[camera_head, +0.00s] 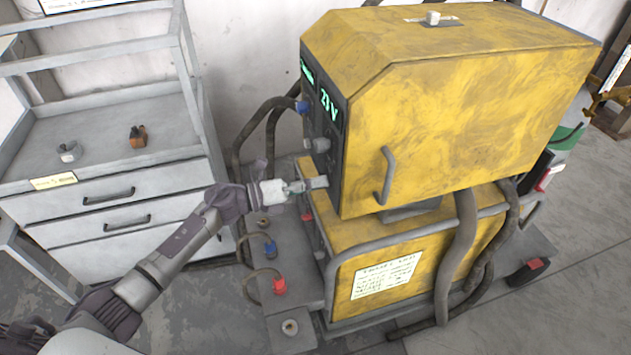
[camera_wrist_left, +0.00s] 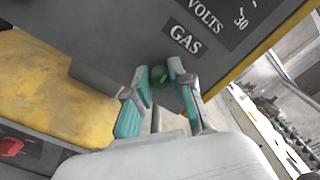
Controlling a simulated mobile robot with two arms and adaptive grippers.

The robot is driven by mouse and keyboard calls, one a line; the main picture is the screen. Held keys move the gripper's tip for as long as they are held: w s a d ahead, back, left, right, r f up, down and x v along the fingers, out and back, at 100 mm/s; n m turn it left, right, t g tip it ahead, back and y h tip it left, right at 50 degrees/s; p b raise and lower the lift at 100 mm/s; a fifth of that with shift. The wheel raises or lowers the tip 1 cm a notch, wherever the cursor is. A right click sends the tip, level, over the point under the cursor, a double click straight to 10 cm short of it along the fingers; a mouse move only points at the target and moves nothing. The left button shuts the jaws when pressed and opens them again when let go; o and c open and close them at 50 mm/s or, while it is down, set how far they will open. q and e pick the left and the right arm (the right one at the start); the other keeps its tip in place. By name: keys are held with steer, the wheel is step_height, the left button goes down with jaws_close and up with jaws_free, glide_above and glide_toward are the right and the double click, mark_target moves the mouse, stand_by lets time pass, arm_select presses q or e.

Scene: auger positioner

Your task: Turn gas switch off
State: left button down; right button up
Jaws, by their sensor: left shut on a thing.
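The gas switch (camera_wrist_left: 159,76) is a round dark green knob under the "GAS" label (camera_wrist_left: 186,39) on the dark front panel, seen in the left wrist view. My left gripper (camera_wrist_left: 161,80) has its teal fingers on either side of the knob and is shut on it. In the head view my left gripper (camera_head: 312,184) reaches the lower front panel of the yellow machine (camera_head: 450,110); the knob is hidden there. I cannot tell from these frames which way the knob is turned. My right gripper is not in view.
A grey drawer cabinet (camera_head: 115,203) stands at the left with two small objects on top. Black hoses (camera_head: 268,125) and a blue and a red connector (camera_head: 279,286) lie near the machine's front. A bent handle (camera_head: 386,175) juts from the machine's side. Open floor lies at the right.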

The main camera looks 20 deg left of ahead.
arm_select(q)
steer(key=shift+n+p, duration=1.1)
steer(key=shift+n, duration=2.5)
steer(key=shift+f, duration=0.1)
steer(key=c, duration=1)
jaws_free()
steer(key=v, duration=1.2)
